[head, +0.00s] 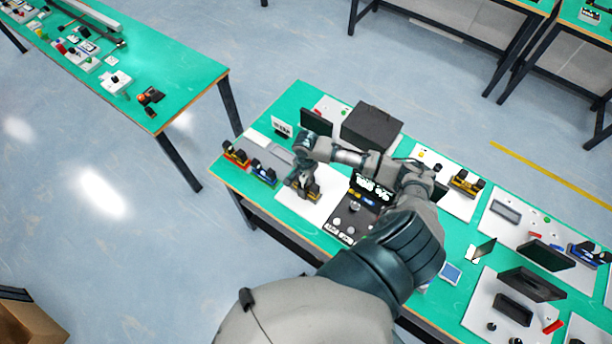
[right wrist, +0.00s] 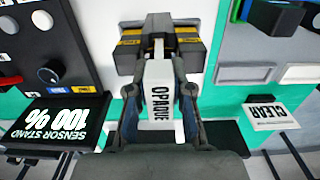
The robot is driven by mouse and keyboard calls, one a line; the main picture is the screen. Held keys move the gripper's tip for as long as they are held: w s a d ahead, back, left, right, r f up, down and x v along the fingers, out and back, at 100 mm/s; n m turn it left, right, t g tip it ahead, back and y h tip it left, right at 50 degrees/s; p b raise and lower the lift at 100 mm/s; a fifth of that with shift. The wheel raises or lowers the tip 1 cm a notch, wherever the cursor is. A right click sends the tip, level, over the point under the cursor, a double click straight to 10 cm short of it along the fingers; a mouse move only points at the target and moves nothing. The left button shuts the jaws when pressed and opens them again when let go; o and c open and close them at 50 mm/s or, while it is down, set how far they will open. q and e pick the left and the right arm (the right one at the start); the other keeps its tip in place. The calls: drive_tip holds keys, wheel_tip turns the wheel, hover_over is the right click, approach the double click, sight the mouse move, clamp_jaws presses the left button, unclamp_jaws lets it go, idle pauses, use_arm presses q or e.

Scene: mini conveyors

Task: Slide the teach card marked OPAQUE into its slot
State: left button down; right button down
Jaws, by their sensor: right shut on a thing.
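The white card marked OPAQUE (right wrist: 159,92) is between the two fingers of my right gripper (right wrist: 161,98), which is shut on it. Its far end meets a dark grey and yellow forked block (right wrist: 131,49). I cannot tell whether the card is inside the block's gap or only against it. A white card marked CLEAR (right wrist: 264,115) stands to the right in the wrist view. My left gripper is not in view.
A black display reading SENSOR STAND 100 % (right wrist: 54,120) stands on the left in the wrist view, beside a panel with a knob (right wrist: 50,73). In the head view a black box (head: 371,126) and several fixtures crowd the green table (head: 292,98).

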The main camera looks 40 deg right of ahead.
drive_tip(key=shift+f, duration=0.4)
drive_tip(key=c, duration=1)
unclamp_jaws()
drive_tip(key=shift+o, duration=0.2)
wheel_tip(320, 180, up, 12)
drive_tip(key=shift+f, duration=0.1)
